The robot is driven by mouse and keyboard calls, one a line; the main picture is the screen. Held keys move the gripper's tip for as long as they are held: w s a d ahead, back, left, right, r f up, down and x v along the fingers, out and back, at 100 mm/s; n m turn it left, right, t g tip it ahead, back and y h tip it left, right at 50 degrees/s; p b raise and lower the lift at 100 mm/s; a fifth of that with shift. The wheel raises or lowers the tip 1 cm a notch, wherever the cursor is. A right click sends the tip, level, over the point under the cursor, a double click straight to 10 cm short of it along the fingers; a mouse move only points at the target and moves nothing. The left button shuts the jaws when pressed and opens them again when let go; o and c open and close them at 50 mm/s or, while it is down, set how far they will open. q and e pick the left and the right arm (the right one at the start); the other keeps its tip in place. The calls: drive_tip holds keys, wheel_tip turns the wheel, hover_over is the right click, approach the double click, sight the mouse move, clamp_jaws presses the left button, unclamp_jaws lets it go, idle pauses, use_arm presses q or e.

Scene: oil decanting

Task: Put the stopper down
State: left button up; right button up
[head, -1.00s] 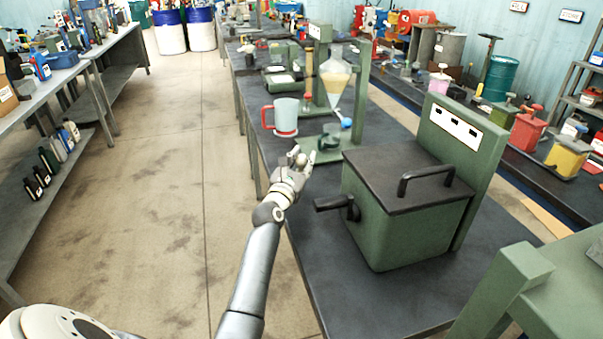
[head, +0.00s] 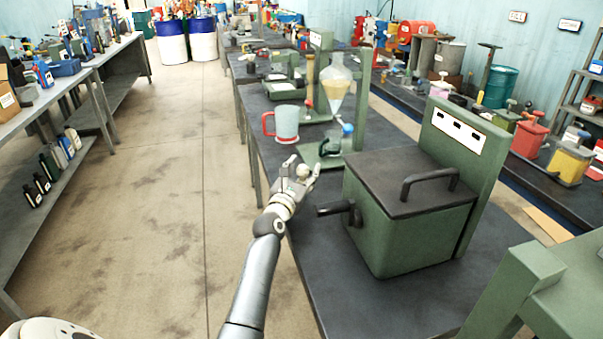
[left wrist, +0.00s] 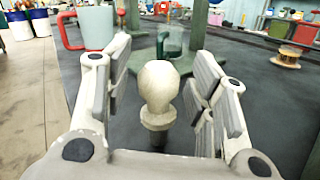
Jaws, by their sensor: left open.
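The stopper (left wrist: 158,88) is pale, with a rounded knob on top and a dark lower end. In the left wrist view it is upright between the two fingers of my left gripper (left wrist: 158,92), with a gap on each side. In the head view my left gripper (head: 299,168) is open over the left edge area of the dark table (head: 330,262), and the small pale stopper (head: 302,171) shows between its fingers. Whether the stopper's lower end rests on the table is hard to tell. My right gripper is not in view.
A green lidded box (head: 408,232) with a side handle is right of my gripper. Behind are a pale mug with red handle (head: 286,123), a small green glass beaker (head: 331,144) and a green stand holding a flask (head: 336,85). The aisle floor at left is clear.

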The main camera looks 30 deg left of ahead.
use_arm(q)
drive_tip(key=shift+r, duration=0.25)
drive_tip(key=shift+s+d+f, duration=0.1)
drive_tip(key=shift+s+f, duration=0.1)
drive_tip(key=shift+s, duration=0.1)
drive_tip(key=v, duration=1.1)
drive_tip(key=shift+s, duration=0.25)
drive_tip(key=shift+f, duration=0.1)
